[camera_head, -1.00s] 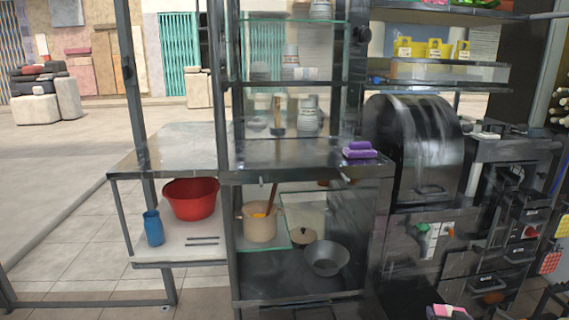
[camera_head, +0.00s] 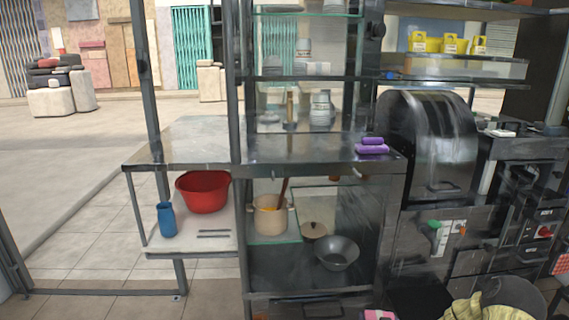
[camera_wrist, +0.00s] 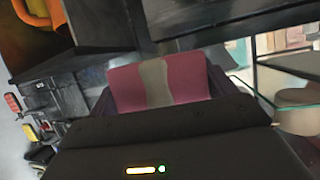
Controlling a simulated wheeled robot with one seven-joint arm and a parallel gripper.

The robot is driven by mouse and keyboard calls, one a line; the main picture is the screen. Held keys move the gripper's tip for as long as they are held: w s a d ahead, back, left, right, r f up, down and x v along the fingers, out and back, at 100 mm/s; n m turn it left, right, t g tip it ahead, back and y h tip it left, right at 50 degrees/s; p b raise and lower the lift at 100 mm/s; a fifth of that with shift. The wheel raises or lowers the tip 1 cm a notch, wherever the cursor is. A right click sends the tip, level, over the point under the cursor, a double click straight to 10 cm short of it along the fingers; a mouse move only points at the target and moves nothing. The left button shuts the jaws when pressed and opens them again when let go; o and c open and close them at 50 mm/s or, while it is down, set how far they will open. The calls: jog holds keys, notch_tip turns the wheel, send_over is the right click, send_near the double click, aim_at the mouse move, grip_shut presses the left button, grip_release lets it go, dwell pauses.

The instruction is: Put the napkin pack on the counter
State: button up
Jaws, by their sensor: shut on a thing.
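The napkin pack (camera_wrist: 158,82), pink with a grey stripe across its middle, is held between the dark fingers of my gripper (camera_wrist: 163,88) in the wrist view. The gripper is shut on it, and the dark gripper body hides its lower part. A small pink and grey piece of the pack (camera_head: 379,315) shows at the bottom edge of the head view, lower than the counter and apart from it. The metal counter (camera_head: 285,153) runs across the middle of the head view, with a bare wing (camera_head: 190,145) to the left.
Purple sponges (camera_head: 372,148) lie near the counter's right end. Glass shelves with jars (camera_head: 320,108) rise above it. Below stand a red basin (camera_head: 204,191), a blue bottle (camera_head: 166,219), a pot (camera_head: 269,221) and a bowl (camera_head: 337,252). The press (camera_head: 428,145) stands at right.

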jog(key=s+a+f+n+y, duration=0.1)
jog(key=a+f, duration=0.1)
jog(key=a, duration=0.4)
jog(key=s+a+f+n+y, duration=0.1)
jog(key=s+a+f, duration=0.1)
jog(key=a, duration=0.5)
jog(key=s+r+p, duration=0.2)
jog(key=r+p, duration=1.7)
jog(key=r, duration=0.1)
jog(key=s+r+p, duration=0.2)
jog(key=r+p, duration=1.7)
jog(key=r, duration=0.1)
jog(key=shift+f, duration=0.1)
jog(key=s+f, duration=0.4)
jog(key=f, duration=0.1)
jog(key=shift+f, duration=0.2)
jog(key=shift+s, duration=0.1)
